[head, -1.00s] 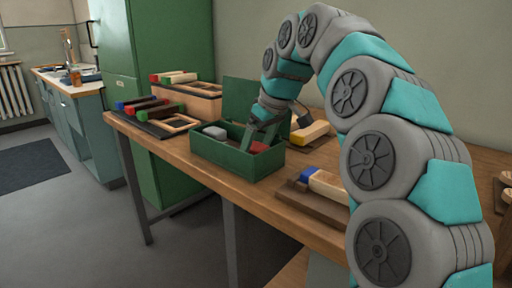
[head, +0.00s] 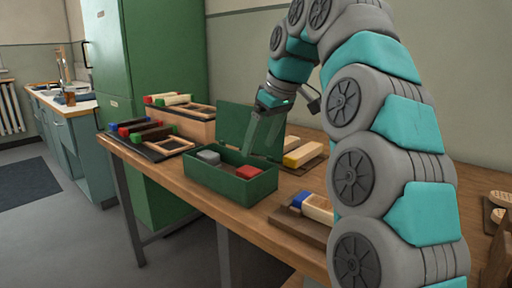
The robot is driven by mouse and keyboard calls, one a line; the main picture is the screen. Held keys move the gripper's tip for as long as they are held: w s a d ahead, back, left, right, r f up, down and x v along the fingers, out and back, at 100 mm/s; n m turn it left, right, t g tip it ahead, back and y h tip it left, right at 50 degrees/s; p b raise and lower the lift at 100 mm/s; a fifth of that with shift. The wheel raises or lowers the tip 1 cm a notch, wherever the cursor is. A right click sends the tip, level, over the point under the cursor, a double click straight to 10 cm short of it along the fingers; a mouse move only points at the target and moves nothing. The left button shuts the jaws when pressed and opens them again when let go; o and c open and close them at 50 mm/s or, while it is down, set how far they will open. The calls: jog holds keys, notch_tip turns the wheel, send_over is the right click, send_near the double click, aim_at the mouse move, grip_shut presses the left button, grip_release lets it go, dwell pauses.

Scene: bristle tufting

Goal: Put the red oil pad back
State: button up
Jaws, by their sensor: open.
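The red oil pad (head: 247,171) lies inside the green box (head: 232,187), at its right end. A grey pad (head: 209,157) lies in the same box at its left end. The box's lid (head: 236,126) stands open at the back. My gripper (head: 262,140) is open and empty, above the box and in front of the lid, apart from the red pad. Its fingers point down.
A yellow-ended block (head: 298,156) lies on a board right of the box. A blue-ended block (head: 315,207) lies on a board nearer the front. Racks with coloured blocks (head: 150,132) stand at the left of the workbench (head: 212,203). A green cabinet (head: 165,60) stands behind.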

jog(key=p+v, duration=0.1)
jog(key=v, duration=0.2)
jog(key=shift+f, duration=0.1)
dwell(1.2)
